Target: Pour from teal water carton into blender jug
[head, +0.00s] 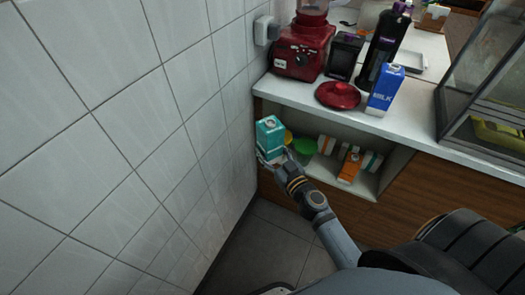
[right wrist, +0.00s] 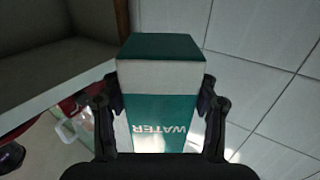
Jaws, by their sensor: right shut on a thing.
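The teal water carton (head: 269,138) is held upright in front of the open shelf, close to the tiled wall. My right gripper (head: 272,158) is shut on it. In the right wrist view the carton (right wrist: 160,112) sits between the two fingers of the gripper (right wrist: 160,92), with the word WATER upside down. The blender (head: 300,50) stands on the counter above, red, with its jug (head: 313,10) cut off by the top edge. In the right wrist view a clear jug-like shape with a handle (right wrist: 75,127) shows at lower left. My left gripper is not in view.
Orange-and-white cartons (head: 349,165) and a green cup (head: 304,147) stand on the shelf below. The wall is close on the left.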

